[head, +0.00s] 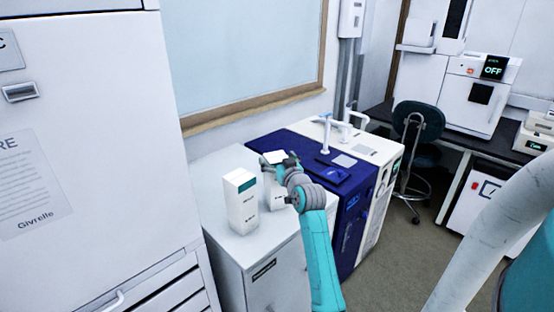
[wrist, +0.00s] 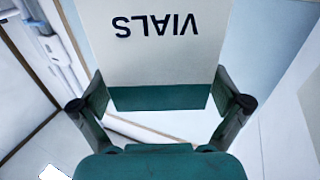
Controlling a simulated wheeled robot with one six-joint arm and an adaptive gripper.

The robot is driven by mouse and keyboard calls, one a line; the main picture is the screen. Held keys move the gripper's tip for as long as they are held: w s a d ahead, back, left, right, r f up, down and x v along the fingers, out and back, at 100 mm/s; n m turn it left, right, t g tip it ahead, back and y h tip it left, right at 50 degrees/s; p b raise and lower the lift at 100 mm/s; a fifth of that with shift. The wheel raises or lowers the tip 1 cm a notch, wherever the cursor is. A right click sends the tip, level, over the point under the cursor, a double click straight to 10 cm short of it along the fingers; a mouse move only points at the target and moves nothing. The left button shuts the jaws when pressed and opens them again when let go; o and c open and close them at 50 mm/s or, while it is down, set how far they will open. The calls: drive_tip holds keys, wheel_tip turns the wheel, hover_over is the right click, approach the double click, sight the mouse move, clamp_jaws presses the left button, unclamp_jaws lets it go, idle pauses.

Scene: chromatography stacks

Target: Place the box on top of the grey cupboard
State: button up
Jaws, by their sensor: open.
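The grey cupboard (head: 216,192) is the low, pale cabinet with a dark label plate on its front. A white box with a teal band (head: 241,204) stands upright on its top, to the left of my gripper. My gripper (head: 279,163) is above the cupboard's back right part, and a second white box (head: 273,194) shows beneath it, partly hidden by the gripper and wrist. In the wrist view a white box marked VIALS (wrist: 158,60), with a teal band, lies between the two open fingers (wrist: 160,103). I cannot tell whether the fingers touch it.
A blue and white machine (head: 345,165) with raised white tubes stands right of the cupboard. A tall white cabinet (head: 90,120) rises at the left. A dark chair (head: 418,125) and a bench with instruments are further right.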

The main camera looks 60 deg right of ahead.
drive_tip(key=shift+r, duration=0.15)
drive_tip(key=v, duration=1.2)
drive_tip(key=a+f+y, duration=0.2)
drive_tip(key=a+f, duration=0.9)
drive_tip(key=a, duration=0.2)
drive_tip(key=s+a+f+n+y, duration=0.15)
drive_tip(key=s+a+f, duration=0.3)
drive_tip(key=a, duration=0.45)
drive_tip(key=s+a+f+n+y, duration=0.15)
drive_tip(key=s+a+f, duration=0.3)
drive_tip(key=a, duration=0.45)
drive_tip(key=s+a+r+n+y, duration=0.1)
drive_tip(key=s+a+n+y, duration=0.1)
drive_tip(key=s+a, duration=0.4)
drive_tip(key=s+a+n+y, duration=0.2)
drive_tip(key=s+a, duration=0.4)
drive_tip(key=s, duration=0.8)
drive_tip(key=shift+s+r+y, duration=0.4)
drive_tip(key=shift+y, duration=0.4)
